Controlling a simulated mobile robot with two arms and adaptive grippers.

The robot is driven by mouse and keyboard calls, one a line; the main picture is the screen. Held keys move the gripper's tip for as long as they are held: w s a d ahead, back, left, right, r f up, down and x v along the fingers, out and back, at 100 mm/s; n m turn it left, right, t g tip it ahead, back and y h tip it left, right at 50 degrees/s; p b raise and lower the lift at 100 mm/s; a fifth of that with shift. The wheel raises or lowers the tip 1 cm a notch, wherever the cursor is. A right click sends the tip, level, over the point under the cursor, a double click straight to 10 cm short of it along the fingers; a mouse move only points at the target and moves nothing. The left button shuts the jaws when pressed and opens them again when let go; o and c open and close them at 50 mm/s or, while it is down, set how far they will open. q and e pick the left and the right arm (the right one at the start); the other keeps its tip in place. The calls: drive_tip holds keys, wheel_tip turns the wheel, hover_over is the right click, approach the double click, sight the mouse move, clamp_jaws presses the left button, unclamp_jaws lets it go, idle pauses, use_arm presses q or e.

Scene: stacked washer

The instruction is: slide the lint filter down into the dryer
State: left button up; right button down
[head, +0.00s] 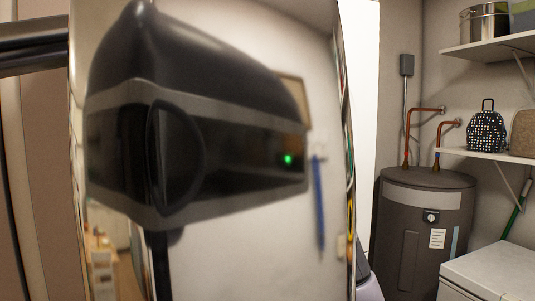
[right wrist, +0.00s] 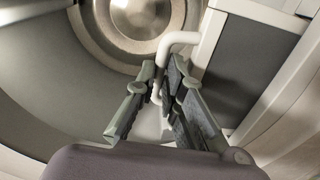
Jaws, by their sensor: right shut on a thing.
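In the right wrist view my right gripper (right wrist: 160,76) is shut on a thin, bent white handle (right wrist: 181,39). The handle curves over toward a pale frame around a dark flat panel (right wrist: 248,58), which looks like the lint filter. I cannot tell how far this panel is seated in a slot. Behind the fingers are the grey curved inner wall (right wrist: 60,75) and round metal centre (right wrist: 138,22) of what looks like the dryer. The head view shows neither gripper, nor the filter. My left gripper is out of view.
In the head view a mirror-like panel (head: 250,245) fills the left and reflects my own head close up. At the right are a dark water heater (head: 405,235) with copper pipes, shelves (head: 505,158) holding a pot and a speckled bag, and a white box-like top (head: 495,275).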

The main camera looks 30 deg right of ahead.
drive_tip(key=shift+f+b, duration=4.15)
drive_tip(key=shift+f, duration=0.6)
drive_tip(key=c, duration=1.7)
unclamp_jaws()
drive_tip(key=shift+o, duration=0.5)
drive_tip(key=shift+a, duration=0.1)
drive_tip(key=v, duration=0.8)
drive_tip(key=shift+r, duration=0.25)
drive_tip(key=shift+r, duration=0.1)
